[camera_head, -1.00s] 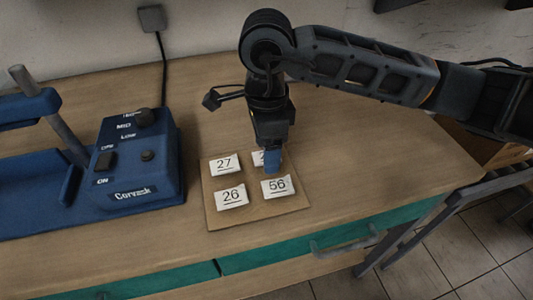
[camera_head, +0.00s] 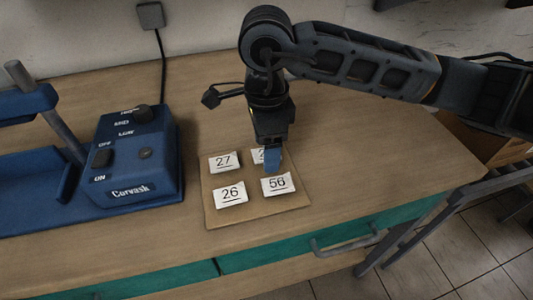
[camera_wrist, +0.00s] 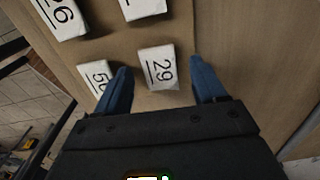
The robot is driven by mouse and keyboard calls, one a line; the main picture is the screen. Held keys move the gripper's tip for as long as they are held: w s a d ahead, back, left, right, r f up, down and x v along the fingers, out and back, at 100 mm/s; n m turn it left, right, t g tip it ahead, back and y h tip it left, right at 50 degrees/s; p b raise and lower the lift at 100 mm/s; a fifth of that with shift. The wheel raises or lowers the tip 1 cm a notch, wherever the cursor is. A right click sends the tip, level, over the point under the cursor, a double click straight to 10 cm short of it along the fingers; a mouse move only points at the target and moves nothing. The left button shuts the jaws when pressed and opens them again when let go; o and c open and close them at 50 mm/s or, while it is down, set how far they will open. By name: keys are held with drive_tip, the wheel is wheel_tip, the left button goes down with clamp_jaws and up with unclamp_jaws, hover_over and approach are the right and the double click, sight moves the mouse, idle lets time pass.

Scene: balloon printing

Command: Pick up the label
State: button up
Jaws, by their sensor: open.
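Several white numbered labels lie on a thin brown board (camera_head: 214,212): label 27 (camera_head: 223,162), label 26 (camera_head: 231,194), label 56 (camera_head: 278,183), and a label at the back right (camera_head: 257,156) mostly hidden by my gripper. In the wrist view that label reads 29 (camera_wrist: 159,67). My gripper (camera_head: 272,168) points down over the board with blue fingertips. In the wrist view my gripper (camera_wrist: 158,78) is open, its fingers on either side of label 29. Label 56 (camera_wrist: 96,77) is partly hidden behind the left finger. I cannot tell whether the fingers touch the board.
A blue machine (camera_head: 130,160) with knobs and switches stands on the wooden table (camera_head: 360,170) left of the board. A cable runs from it to the wall. The table right of the board is clear. A teal drawer front with a handle (camera_head: 345,243) is below the front edge.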

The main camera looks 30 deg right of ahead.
drive_tip(key=shift+f, duration=0.1)
drive_tip(key=shift+c, duration=0.2)
drive_tip(key=c, duration=1.1)
drive_tip(key=shift+r+p, duration=0.3)
drive_tip(key=shift+p, duration=0.1)
